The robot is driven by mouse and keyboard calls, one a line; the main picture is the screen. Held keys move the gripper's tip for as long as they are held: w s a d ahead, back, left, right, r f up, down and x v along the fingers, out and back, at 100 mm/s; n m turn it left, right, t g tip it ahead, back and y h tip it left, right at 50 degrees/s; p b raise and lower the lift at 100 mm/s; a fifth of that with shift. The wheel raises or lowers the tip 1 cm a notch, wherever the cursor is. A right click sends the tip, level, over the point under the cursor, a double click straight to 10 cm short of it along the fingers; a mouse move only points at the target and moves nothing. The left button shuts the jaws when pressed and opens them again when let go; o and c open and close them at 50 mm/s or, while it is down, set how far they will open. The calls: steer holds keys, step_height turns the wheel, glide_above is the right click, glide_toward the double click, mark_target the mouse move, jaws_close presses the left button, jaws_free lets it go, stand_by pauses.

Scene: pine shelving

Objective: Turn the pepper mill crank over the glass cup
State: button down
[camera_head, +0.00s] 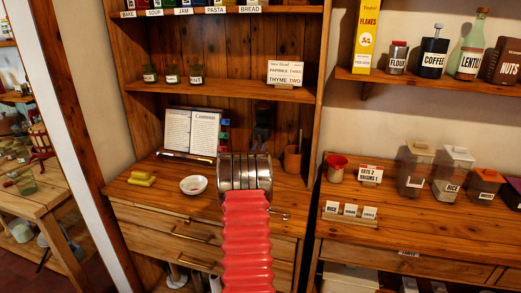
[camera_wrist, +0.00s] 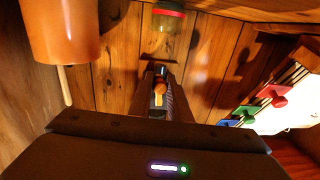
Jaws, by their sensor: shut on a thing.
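My gripper (camera_wrist: 160,90) shows in the middle of the wrist view, its dark fingers shut on a small orange-brown knob (camera_wrist: 159,87). The knob looks like the pepper mill crank's handle; the rest of the crank and mill cannot be made out. A glass vessel (camera_wrist: 167,42) with a red band stands beyond the fingertips in that view. I cannot tell whether it is the glass cup or part of the mill. In the head view my arm's metal cuff and red sleeve reach into the cabinet niche and hide the counter in front of it.
An orange-brown utensil pot (camera_wrist: 62,30) stands close beside my gripper; it also shows in the head view (camera_head: 293,162). An open book (camera_head: 191,132) with coloured tabs (camera_wrist: 243,115) is on the other side. A white bowl (camera_head: 194,185) and yellow block (camera_head: 142,179) sit on the counter.

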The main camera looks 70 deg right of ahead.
steer(key=shift+w+m, duration=0.25)
steer(key=shift+m, duration=0.65)
steer(key=c, duration=1.7)
jaws_free()
steer(key=shift+o, duration=0.2)
steer(key=shift+a, duration=0.1)
steer(key=v, duration=0.7)
steer(key=shift+a, duration=0.2)
steer(key=shift+f, duration=0.1)
